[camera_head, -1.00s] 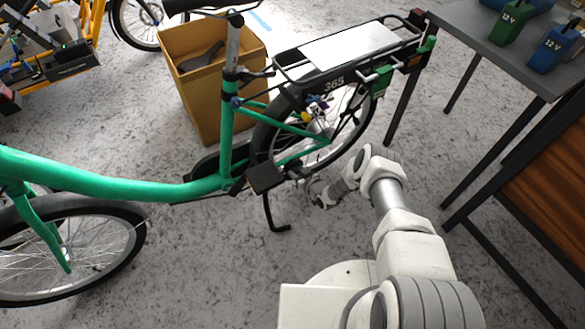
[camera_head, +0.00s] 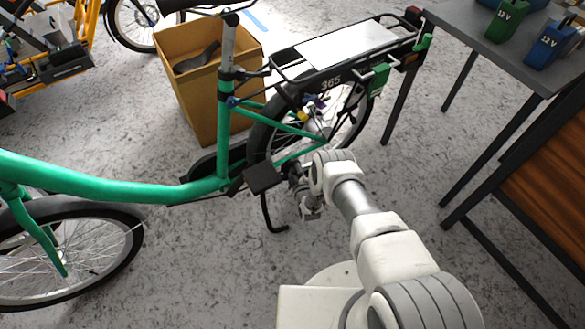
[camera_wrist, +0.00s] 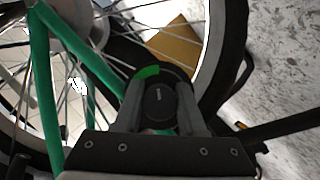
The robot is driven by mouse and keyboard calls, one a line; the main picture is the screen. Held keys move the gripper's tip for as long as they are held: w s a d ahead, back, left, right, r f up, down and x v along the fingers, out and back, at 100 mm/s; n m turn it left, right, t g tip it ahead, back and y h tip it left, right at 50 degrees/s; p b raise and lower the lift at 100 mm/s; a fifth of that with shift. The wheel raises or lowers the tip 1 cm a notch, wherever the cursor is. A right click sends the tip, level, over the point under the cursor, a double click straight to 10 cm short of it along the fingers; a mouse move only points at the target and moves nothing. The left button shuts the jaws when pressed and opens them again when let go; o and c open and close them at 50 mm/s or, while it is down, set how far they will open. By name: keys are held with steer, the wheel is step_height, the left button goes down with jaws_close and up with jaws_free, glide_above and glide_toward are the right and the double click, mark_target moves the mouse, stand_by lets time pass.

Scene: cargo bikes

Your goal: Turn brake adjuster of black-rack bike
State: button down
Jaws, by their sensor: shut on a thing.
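The bike with the black rack (camera_head: 352,62) has a green frame (camera_head: 130,182) and stands upright on its kickstand. My gripper (camera_wrist: 160,95) is low beside the rear wheel, and its two fingers close around a round black knob (camera_wrist: 157,104) with a green mark on its rim. The knob seems to be the brake adjuster; its mounting is hidden behind it. In the head view my gripper (camera_head: 300,190) is near the pedal (camera_head: 262,177), its fingertips and the knob too small or hidden to make out.
The rear tyre (camera_wrist: 226,55), spokes and green frame tubes (camera_wrist: 48,90) are close around my gripper. The kickstand (camera_head: 270,215) is just left. A cardboard box (camera_head: 205,95) stands behind the bike. A table (camera_head: 485,45) with green and blue batteries is at right.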

steer(key=shift+d+n+t, duration=0.1)
steer(key=shift+n+t, duration=0.2)
steer(key=shift+n, duration=0.5)
steer(key=shift+r, duration=0.1)
steer(key=c, duration=0.8)
jaws_free()
steer(key=shift+o, duration=0.2)
steer(key=shift+s, duration=0.15)
